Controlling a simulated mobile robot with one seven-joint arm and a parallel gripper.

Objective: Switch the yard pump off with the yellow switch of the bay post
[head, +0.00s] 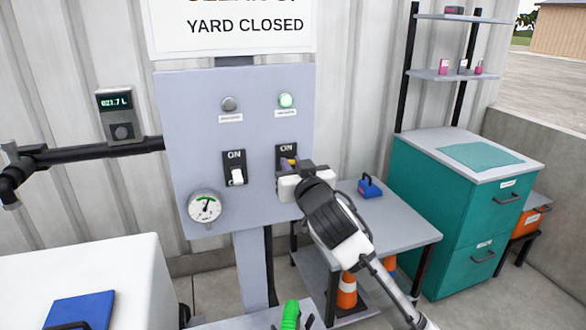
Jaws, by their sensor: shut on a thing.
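The bay post's grey panel (190,110) carries two switches, each on a black plate marked ON at the top. The yellow switch (285,163) is the right one, and only a small part of it shows. My gripper (289,171) is at its lever, shut on it, coming from the lower right. The gripper hides the lower part of that switch plate, so the lever's exact position is hard to tell.
A round gauge (204,207) sits at the panel's lower left. A meter (121,115) on the pipe reads about 021.7 L. A grey table (400,222) with a blue object (369,187) and a teal cabinet (440,225) stand to the right.

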